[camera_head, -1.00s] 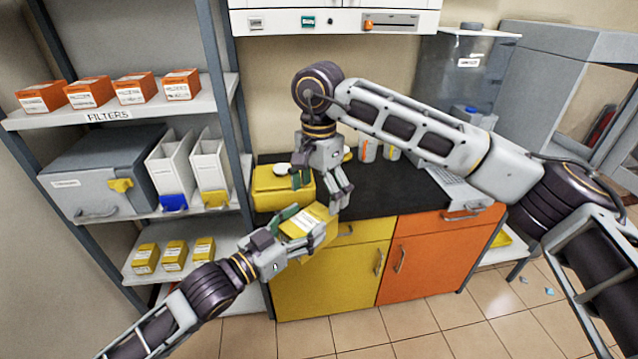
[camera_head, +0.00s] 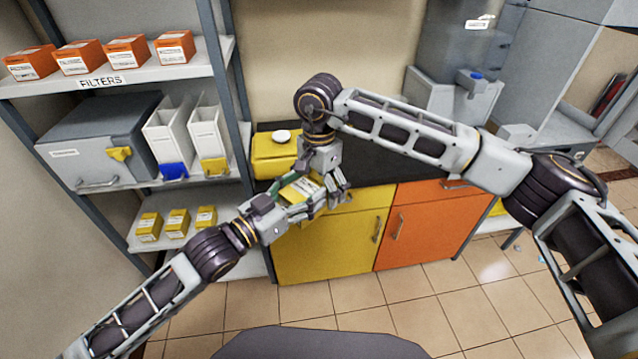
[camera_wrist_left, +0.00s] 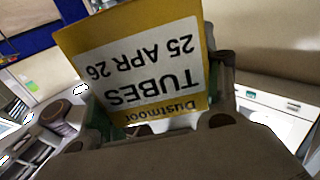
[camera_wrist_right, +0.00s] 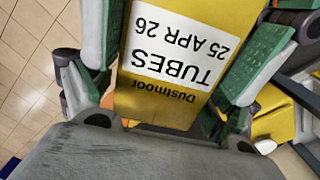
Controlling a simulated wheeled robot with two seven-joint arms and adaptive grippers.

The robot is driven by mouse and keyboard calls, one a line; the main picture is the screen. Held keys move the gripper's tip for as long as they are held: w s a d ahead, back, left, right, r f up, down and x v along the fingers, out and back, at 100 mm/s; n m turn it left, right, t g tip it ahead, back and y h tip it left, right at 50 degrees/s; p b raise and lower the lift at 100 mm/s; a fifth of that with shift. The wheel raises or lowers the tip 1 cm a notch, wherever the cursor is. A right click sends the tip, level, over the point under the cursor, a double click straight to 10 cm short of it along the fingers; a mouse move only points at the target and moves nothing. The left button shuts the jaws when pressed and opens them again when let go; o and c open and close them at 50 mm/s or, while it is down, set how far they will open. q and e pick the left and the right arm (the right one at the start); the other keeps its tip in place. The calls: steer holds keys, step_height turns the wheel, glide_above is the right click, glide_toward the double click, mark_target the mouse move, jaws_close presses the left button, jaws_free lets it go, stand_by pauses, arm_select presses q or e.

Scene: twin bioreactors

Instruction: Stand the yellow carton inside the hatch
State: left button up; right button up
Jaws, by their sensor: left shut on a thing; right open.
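The yellow carton (camera_head: 300,188) has a white label reading TUBES, 25 APR 26. My left gripper (camera_head: 290,202) is shut on it and holds it up in front of the dark counter. The carton fills the middle of the left wrist view (camera_wrist_left: 140,65). My right gripper (camera_head: 328,188) is open at the carton, its fingers on either side of it. In the right wrist view the carton (camera_wrist_right: 170,60) stands between the green finger pads, with a gap at the right pad. I cannot make out a hatch for certain.
A shelf rack (camera_head: 240,110) on the left bears orange boxes, a grey case (camera_head: 95,140), white holders and several small yellow cartons (camera_head: 178,222). A yellow case (camera_head: 274,155) sits on the counter behind the grippers. Yellow (camera_head: 330,250) and orange (camera_head: 425,235) cupboards stand below. The floor in front is clear.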

mark_target(303, 189)
steer(key=c, duration=1.1)
arm_select(q)
steer(key=o, duration=1.2)
arm_select(e)
steer(key=shift+c, duration=0.5)
arm_select(q)
steer(key=shift+r, duration=0.1)
steer(key=shift+r, duration=4.9)
steer(key=shift+w, duration=0.1)
